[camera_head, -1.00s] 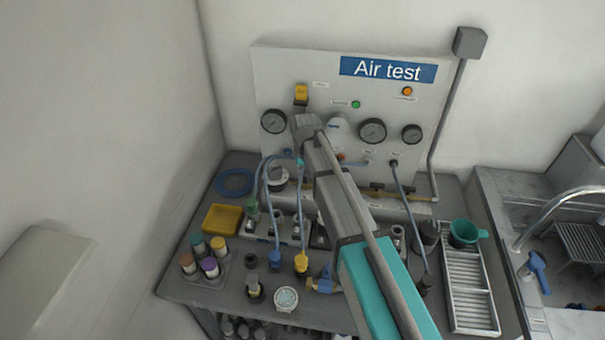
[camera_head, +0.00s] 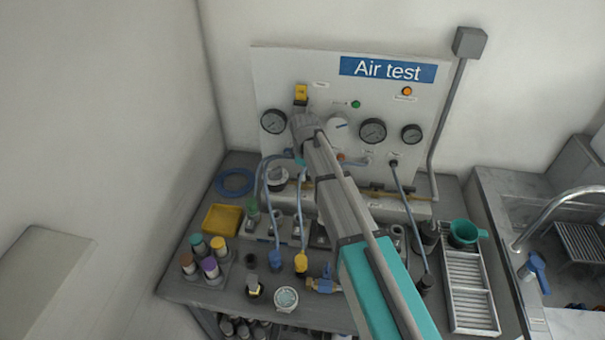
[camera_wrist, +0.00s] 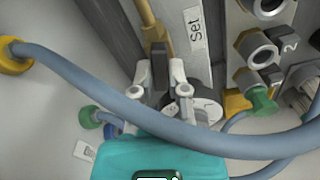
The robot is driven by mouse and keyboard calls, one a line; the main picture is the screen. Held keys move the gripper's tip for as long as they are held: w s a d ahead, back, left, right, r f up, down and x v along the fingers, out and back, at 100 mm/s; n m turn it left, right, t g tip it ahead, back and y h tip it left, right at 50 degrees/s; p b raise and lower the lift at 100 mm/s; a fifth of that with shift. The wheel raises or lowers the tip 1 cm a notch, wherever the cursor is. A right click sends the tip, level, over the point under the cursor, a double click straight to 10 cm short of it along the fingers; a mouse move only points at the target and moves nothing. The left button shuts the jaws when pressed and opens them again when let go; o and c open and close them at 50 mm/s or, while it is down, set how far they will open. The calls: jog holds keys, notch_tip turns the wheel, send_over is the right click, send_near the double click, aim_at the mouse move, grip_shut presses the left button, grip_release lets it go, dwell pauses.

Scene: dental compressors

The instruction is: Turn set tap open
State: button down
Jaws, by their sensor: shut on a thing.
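The set tap (camera_wrist: 159,62) shows in the wrist view as a dark upright handle on a brass pipe, next to a white label reading "Set". My gripper (camera_wrist: 162,82) has its two pale fingers closed on either side of this handle. In the head view, my wrist hides most of the tap, and only a bit of my teal gripper (camera_head: 290,153) shows at the panel's lower left. I cannot tell the handle's exact angle to its pipe.
A blue hose (camera_wrist: 75,80) crosses in front of my gripper in the wrist view. Ports with a green fitting (camera_wrist: 262,102) sit close on the right. The air test panel (camera_head: 345,95) carries gauges; the bench below holds bottles, a yellow tray (camera_head: 221,220) and couplings.

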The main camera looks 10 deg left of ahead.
jog(key=shift+n, duration=1.7)
jog(key=c, duration=0.6)
grip_release()
jog(key=shift+c, duration=0.2)
